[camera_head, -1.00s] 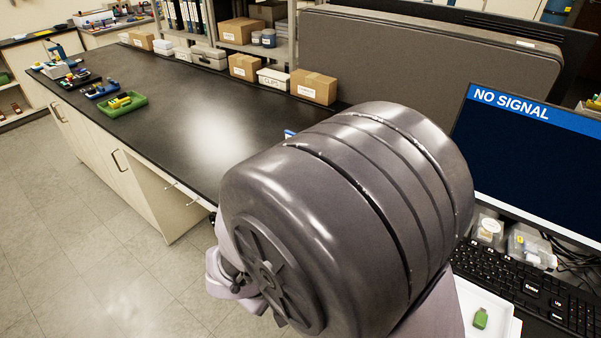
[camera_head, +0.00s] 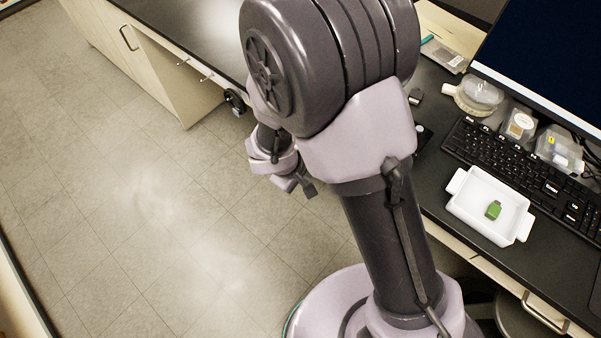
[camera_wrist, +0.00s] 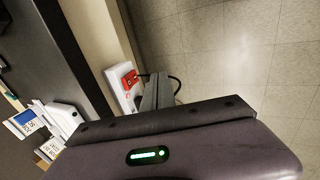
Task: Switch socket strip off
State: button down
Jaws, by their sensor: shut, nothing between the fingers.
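The socket strip (camera_wrist: 117,92) shows in the wrist view as a white body along the pale bench front, with a red switch (camera_wrist: 130,79) on it. My gripper (camera_wrist: 158,84) is shut and empty. Its fingers lie just right of the strip in that picture and overlap its edge; I cannot tell whether they touch it. A dark cable curves beside the fingertips. The position of the switch is too small to read. In the head view I cannot make out the strip, and my arm covers much of the bench front.
A white tray (camera_head: 464,208) with a green piece (camera_head: 493,210) sits in front of the keyboard (camera_head: 540,178). A monitor (camera_head: 550,55) and small clear boxes stand behind. The grey tiled floor (camera_head: 150,200) at left is open.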

jog(key=shift+w+d+r+p, duration=0.2)
jog(key=shift+w+d, duration=0.4)
jog(key=shift+w, duration=0.2)
jog(key=shift+w+d+r+p, duration=0.2)
jog(key=shift+w+d, duration=0.4)
jog(key=shift+w, duration=0.15)
jog(key=shift+w+d+r+g+p, duration=0.2)
jog(key=shift+g+p, duration=0.1)
jog(key=shift+p, duration=0.95)
jog(key=shift+r+p, duration=0.5)
jog(key=shift+r, duration=0.2)
